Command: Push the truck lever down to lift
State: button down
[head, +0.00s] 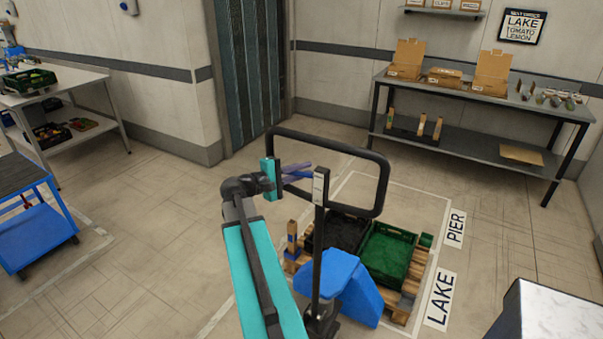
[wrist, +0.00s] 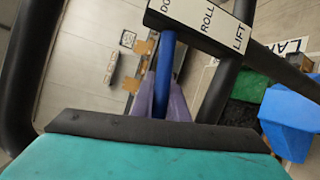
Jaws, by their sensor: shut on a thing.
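The pallet truck has a blue body (head: 345,285), an upright black post and a black loop handle (head: 375,155). A blue lever (wrist: 167,62) comes out from under a white label plate (wrist: 205,22) reading "DO…", "ROLL" and "LIFT"; part of the first word is cut off. The lever is beneath the left part of the plate, nearest the "DO…" end, away from "LIFT". My gripper (head: 296,171) reaches inside the loop from the left. Its purple fingers, also in the wrist view (wrist: 164,103), are shut on the lever, hiding its outer end.
A pallet (head: 402,305) under the truck carries a black crate (head: 338,232) and a green crate (head: 390,250). Floor signs "LAKE" (head: 440,298) and "PIER" (head: 455,228) lie to the right. A bench (head: 470,95) with cardboard boxes stands behind.

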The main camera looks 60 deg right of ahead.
jog(key=shift+s+f+n+g+h+b, duration=0.3)
jog(key=shift+f+n+g+b, duration=0.1)
jog(key=shift+f+n+b, duration=0.4)
jog(key=shift+r, duration=0.1)
jog(key=c, duration=1.7)
grip_release()
jog(key=shift+c, duration=0.2)
jog(key=shift+a, duration=0.1)
jog(key=v, duration=0.8)
